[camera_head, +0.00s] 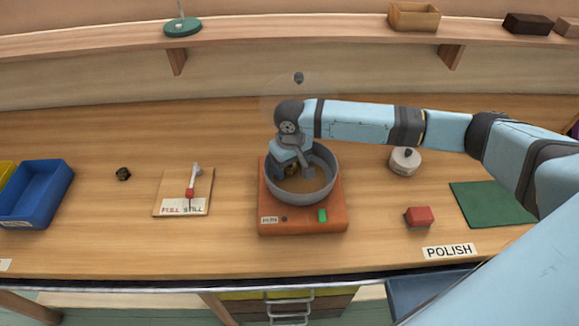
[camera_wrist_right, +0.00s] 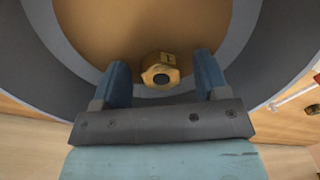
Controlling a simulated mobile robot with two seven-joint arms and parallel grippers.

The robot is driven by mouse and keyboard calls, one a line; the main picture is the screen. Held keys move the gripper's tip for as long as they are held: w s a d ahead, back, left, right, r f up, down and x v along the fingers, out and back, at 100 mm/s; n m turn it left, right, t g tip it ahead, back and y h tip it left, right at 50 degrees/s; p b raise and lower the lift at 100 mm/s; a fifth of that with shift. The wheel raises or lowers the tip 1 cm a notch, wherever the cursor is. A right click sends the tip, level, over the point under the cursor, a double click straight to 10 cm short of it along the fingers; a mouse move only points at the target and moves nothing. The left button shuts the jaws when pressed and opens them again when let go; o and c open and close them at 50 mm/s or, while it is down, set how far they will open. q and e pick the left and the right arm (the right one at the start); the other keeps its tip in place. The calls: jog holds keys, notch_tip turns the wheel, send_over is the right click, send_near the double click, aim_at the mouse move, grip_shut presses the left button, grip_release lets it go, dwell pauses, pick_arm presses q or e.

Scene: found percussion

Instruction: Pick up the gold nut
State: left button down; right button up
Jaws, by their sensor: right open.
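The gold nut (camera_wrist_right: 160,72) lies in a round grey bowl (camera_wrist_right: 75,25) with a tan floor, in the right wrist view. My right gripper (camera_wrist_right: 160,70) is open, with one blue finger on each side of the nut and a gap to both. In the head view my right gripper (camera_head: 296,176) reaches down inside the bowl (camera_head: 325,185), and the nut is mostly hidden by it. The bowl stands on an orange-brown base (camera_head: 300,226) with a green switch. My left gripper does not show.
Left of the base are a wooden board (camera_head: 172,190) with a small lever, a dark lump (camera_head: 123,174) and a blue bin (camera_head: 55,190). Right are a pale round pot (camera_head: 404,166), a red block (camera_head: 419,216) and a green mat (camera_head: 480,203). A shelf (camera_head: 300,28) runs behind.

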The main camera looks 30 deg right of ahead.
jog(key=c, duration=1.1)
jog(key=shift+r, duration=0.15)
